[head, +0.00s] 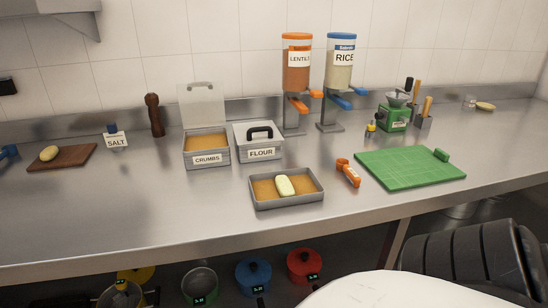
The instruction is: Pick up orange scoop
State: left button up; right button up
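The orange scoop (348,174) lies on the metal counter (130,215) in the head view, right of the middle. It sits between a metal tray and a green cutting board, apart from the tray and close to the board's left corner. A pale label or marking shows on its handle. Neither my left nor my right gripper shows in this view. Nothing is seen touching the scoop.
The metal tray (290,204) holds a pale oval piece. The green board (385,166) lies right of the scoop. Crumbs (207,161) and flour (261,155) boxes, lentil (297,70) and rice (339,70) dispensers stand behind. The counter's front left is clear.

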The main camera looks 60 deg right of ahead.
aim_at(341, 166)
jog(key=u, duration=0.15)
jog(key=k, duration=1)
jog(key=z, duration=1.1)
jog(key=i, duration=0.35)
jog(key=z, duration=0.1)
